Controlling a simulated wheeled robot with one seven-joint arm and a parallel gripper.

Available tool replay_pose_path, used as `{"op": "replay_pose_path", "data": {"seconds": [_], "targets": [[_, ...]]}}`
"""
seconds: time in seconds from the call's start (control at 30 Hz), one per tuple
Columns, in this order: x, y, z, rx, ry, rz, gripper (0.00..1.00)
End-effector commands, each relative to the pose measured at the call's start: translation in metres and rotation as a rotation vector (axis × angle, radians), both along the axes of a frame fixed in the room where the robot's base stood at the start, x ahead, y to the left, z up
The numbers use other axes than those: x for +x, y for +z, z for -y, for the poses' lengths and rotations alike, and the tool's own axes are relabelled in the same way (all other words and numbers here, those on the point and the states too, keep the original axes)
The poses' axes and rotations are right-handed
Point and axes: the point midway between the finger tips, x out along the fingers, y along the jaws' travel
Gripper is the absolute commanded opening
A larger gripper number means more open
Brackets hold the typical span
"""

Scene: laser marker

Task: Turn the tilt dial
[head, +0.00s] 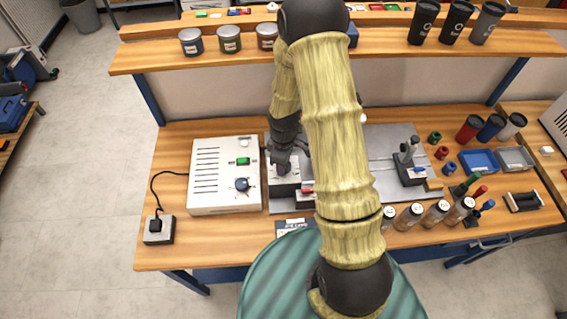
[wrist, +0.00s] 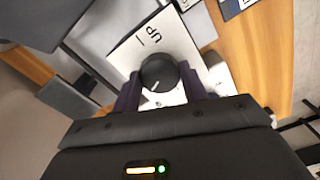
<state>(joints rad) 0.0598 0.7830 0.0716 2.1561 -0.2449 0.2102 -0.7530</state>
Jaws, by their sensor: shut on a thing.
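The tilt dial (wrist: 159,71) is a round black knob with a white pointer line, on a white plate marked "UP" (wrist: 153,34). In the wrist view it sits between the two dark fingers of my gripper (wrist: 160,90), which is shut on it. The pointer line slants toward the lower left of that view. In the head view my gripper (head: 284,166) points down at a small light-topped block (head: 285,187) left of the middle of the grey base plate. My gripper covers the dial there.
A white control box (head: 215,200) with a green switch and a blue knob stands just left. A post fixture (head: 411,172) stands right on the grey plate. Several bottles (head: 408,217) line the bench's front right. A shelf with cans (head: 229,39) runs behind.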

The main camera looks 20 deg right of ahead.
Motion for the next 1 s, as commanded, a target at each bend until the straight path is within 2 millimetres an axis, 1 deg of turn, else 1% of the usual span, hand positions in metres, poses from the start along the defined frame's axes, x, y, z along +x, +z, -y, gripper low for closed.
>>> {"op": "replay_pose_path", "data": {"seconds": [1.0], "targets": [[0.0011, 0.0004, -0.0002, 0.001, -0.967, 0.003, 0.20]]}}
